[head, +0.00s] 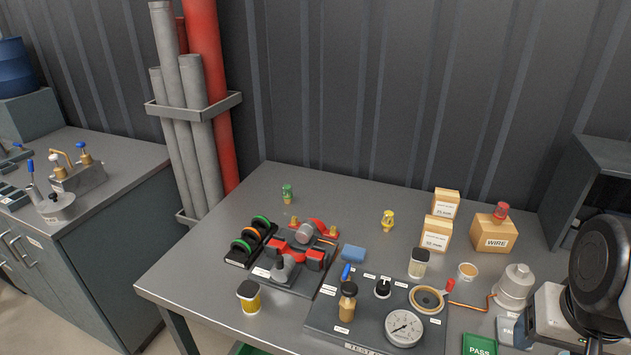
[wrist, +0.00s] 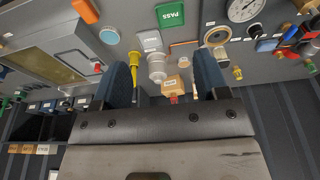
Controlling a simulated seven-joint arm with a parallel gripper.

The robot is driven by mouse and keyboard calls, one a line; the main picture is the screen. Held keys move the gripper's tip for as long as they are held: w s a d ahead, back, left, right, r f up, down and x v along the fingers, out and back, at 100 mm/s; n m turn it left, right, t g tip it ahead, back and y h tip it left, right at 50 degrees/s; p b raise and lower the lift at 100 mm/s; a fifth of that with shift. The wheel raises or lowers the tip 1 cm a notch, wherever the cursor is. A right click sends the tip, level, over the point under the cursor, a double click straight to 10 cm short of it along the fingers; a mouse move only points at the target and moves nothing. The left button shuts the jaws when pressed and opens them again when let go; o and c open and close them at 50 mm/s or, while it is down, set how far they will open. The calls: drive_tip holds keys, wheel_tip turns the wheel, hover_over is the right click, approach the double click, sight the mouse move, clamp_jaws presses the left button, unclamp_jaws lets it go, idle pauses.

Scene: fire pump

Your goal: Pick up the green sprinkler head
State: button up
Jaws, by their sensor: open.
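The green sprinkler head (head: 287,193) stands upright near the back left of the grey workbench (head: 340,200) in the head view, with bare bench around it. A red sprinkler head (head: 501,211) is on top of the WIRE box (head: 496,235). My gripper (wrist: 164,82) is open and empty in the wrist view, above the right part of the bench, far from the green one.
A pump assembly (head: 300,245) stands just in front of the green head, with a rack of ringed parts (head: 250,243) at its left. Small cardboard boxes (head: 437,232) stand back right. A gauge panel (head: 365,310) fills the front. Pipes (head: 205,100) stand behind the left edge.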

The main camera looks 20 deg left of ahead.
drive_tip(key=w+a+f+m+g+y, duration=0.1)
drive_tip(key=w+a+m+g+y, duration=0.45)
drive_tip(key=w+a, duration=2.2)
drive_tip(key=m+t+y, duration=0.2)
drive_tip(key=m+y, duration=0.6)
drive_tip(key=m, duration=0.4)
approach(287, 194)
drive_tip(key=shift+w+a+n, duration=0.25)
drive_tip(key=shift+w+a, duration=0.45)
drive_tip(key=shift+a, duration=0.3)
drive_tip(key=shift+w+a+f, duration=0.15)
drive_tip(key=shift+a+f, duration=0.15)
drive_tip(key=shift+a, duration=0.15)
drive_tip(key=shift+x, duration=1.25)
